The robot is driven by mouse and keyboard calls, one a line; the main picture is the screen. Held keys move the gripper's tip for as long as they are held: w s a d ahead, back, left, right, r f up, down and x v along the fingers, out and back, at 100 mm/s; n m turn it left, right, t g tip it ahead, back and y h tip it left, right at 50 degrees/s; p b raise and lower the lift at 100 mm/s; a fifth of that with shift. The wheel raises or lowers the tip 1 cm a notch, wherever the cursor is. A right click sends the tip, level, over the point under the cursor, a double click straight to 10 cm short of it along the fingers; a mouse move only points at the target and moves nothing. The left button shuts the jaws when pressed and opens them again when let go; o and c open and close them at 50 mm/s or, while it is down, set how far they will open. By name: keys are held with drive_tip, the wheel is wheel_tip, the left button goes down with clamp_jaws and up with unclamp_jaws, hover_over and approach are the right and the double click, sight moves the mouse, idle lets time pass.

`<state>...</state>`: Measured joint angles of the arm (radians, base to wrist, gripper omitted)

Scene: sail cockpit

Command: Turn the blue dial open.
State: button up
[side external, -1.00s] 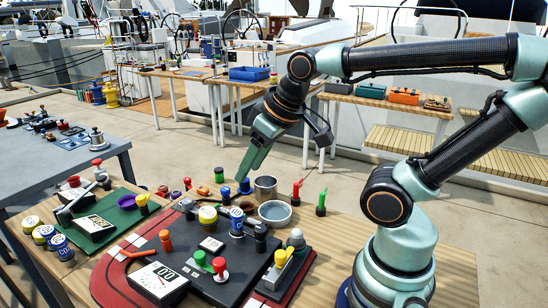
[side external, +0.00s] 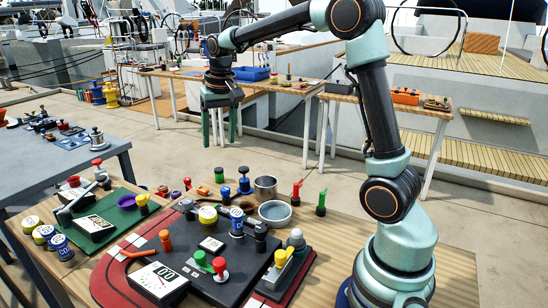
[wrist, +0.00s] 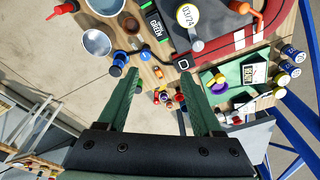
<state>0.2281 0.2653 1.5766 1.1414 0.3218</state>
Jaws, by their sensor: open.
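A small blue knob on a round blue base, likely the blue dial (side external: 244,182), stands near the far edge of the wooden table in the side external view. In the wrist view the blue knob (wrist: 119,62) is just beyond the left fingertip. My gripper (side external: 220,132) hangs high, fingers down, beyond and above the far table edge, clear of the knob. In the wrist view my gripper (wrist: 158,68) is open, with nothing between its green fingers. I cannot tell which way the dial is turned.
Two metal cups (side external: 265,187) (side external: 274,214) stand right of the knob, with a green knob (side external: 219,174) to its left. Red (side external: 297,190) and green (side external: 321,204) upright items stand further right. A dark board (side external: 240,262) with dials and levers lies in front.

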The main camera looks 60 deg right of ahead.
sight(226, 189)
drive_tip(key=w+d+f+m+g, duration=0.2)
drive_tip(key=w+d+f+m, duration=0.1)
drive_tip(key=w+d+f, duration=0.4)
drive_tip(key=f, duration=0.4)
drive_tip(key=s+f, duration=0.1)
drive_tip(key=f, duration=0.3)
drive_tip(key=s+a+f, duration=0.1)
drive_tip(key=f, duration=0.3)
drive_tip(key=shift+s+f, duration=0.1)
drive_tip(key=shift+f, duration=0.25)
clamp_jaws()
